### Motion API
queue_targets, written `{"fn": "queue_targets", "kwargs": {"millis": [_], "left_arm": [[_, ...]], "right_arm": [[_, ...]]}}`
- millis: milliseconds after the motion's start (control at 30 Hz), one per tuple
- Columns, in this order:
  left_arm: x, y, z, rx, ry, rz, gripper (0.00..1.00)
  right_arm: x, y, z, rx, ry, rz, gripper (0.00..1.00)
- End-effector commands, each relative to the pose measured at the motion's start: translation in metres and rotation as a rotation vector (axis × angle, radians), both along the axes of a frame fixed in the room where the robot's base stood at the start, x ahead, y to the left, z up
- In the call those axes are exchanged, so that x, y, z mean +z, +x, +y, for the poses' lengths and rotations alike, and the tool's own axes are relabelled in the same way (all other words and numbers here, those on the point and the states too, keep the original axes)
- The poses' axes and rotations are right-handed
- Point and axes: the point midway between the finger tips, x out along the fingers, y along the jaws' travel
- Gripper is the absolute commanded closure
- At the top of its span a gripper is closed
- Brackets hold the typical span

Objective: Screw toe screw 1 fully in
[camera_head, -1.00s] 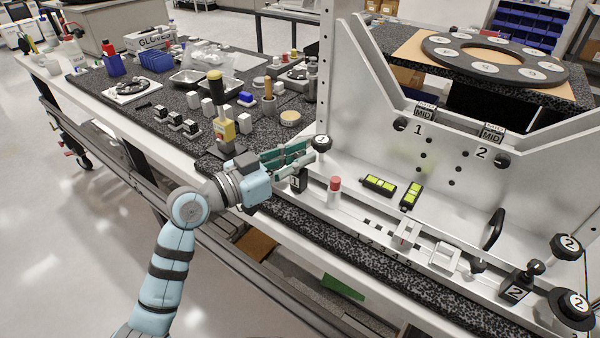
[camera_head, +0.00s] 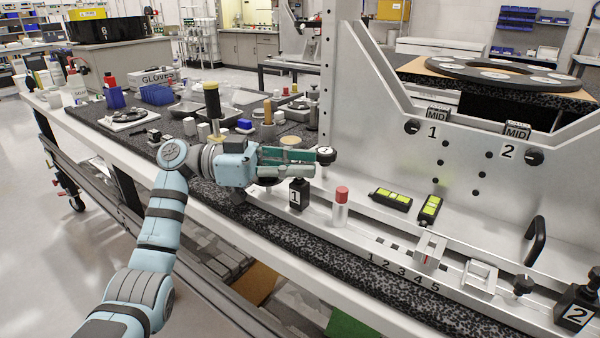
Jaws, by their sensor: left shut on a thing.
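The black block marked 1 (camera_head: 298,195) stands on the fixture's lower ledge at its left end. My left gripper (camera_head: 313,164) reaches in from the left, its green fingers just above this block. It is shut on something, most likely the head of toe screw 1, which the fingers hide. How deep the screw sits cannot be seen. A round black knob with a white label (camera_head: 326,154) stands right behind the fingertips; whether they touch it cannot be told. My right gripper is not in view.
A red-capped white cylinder (camera_head: 341,207) stands right of the block. Two yellow-green levels (camera_head: 391,198) (camera_head: 430,208) lie on the ledge farther right. The black block marked 2 (camera_head: 577,310) is at the far right. Small parts crowd the dark bench mat (camera_head: 90,118) behind my arm.

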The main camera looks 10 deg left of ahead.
Motion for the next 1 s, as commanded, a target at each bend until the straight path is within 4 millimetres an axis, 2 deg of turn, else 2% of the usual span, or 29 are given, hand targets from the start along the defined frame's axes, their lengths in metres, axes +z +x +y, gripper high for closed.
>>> {"fn": "queue_targets", "kwargs": {"millis": [533, 567, 700, 1000], "left_arm": [[-0.003, -0.0007, -0.0007, -0.036, 0.005, 0.005, 1.0], [-0.0031, -0.0008, -0.0007, -0.036, 0.005, 0.005, 0.82], [-0.0025, -0.0006, -0.0005, -0.035, 0.005, 0.004, 0.62], [-0.0015, -0.0003, 0.0017, -0.032, 0.004, 0.002, 0.62]], "right_arm": [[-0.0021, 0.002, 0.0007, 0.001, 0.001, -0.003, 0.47], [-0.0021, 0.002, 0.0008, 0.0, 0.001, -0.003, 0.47], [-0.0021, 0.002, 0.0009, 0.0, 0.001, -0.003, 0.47], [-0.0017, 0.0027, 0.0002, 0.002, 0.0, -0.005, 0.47]]}}
